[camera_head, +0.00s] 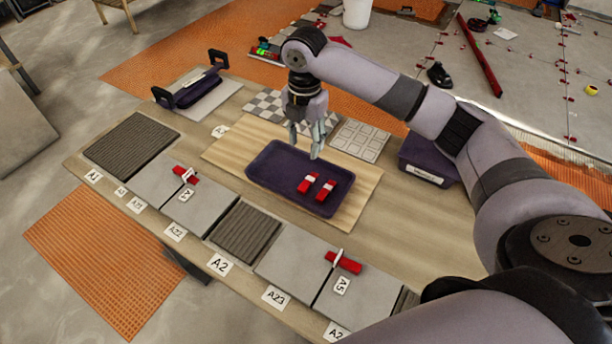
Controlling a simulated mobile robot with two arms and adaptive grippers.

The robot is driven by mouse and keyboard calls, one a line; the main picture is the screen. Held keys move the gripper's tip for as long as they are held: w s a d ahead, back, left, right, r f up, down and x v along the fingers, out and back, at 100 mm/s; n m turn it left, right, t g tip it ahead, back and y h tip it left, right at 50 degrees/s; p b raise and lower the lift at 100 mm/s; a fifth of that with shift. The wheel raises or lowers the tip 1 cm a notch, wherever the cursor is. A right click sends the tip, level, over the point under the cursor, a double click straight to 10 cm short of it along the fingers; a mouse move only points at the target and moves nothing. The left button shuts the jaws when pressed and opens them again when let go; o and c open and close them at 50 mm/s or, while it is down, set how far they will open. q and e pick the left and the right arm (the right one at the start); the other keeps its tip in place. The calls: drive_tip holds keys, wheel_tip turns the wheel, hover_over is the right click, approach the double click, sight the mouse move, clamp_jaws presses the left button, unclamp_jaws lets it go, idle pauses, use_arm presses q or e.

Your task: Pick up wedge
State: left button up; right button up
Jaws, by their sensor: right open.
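Two red wedges with white labels lie in a dark purple tray (268,172) in the middle of the table: a left wedge (308,184) and a right wedge (326,190). My right gripper (307,150) is open and empty, pointing down over the far edge of the tray, just beyond the wedges and apart from them. Another red wedge (186,175) sits in a white clip on the tiles at the left, and one more red wedge (344,262) sits in a clip on the tiles at the front right. My left gripper is not in view.
The tray stands on a light wooden board (228,150) on the table. Grey tiles (290,254) with tags line the front edge. A purple bin (424,160) stands at the right, and a black-handled carrier (196,88) at the back left.

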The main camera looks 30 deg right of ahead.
hover_over(305, 185)
wheel_tip(305, 185, down, 6)
wheel_tip(305, 185, down, 4)
drive_tip(key=shift+r+p, duration=0.1)
drive_tip(key=shift+p, duration=0.25)
drive_tip(key=shift+f, duration=0.4)
drive_tip(key=shift+f+p, duration=0.45)
drive_tip(key=shift+f, duration=1.95)
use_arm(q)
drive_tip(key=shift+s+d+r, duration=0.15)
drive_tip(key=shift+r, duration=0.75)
use_arm(e)
drive_tip(key=shift+c, duration=0.4)
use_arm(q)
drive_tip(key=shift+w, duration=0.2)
use_arm(e)
drive_tip(key=c, duration=0.8)
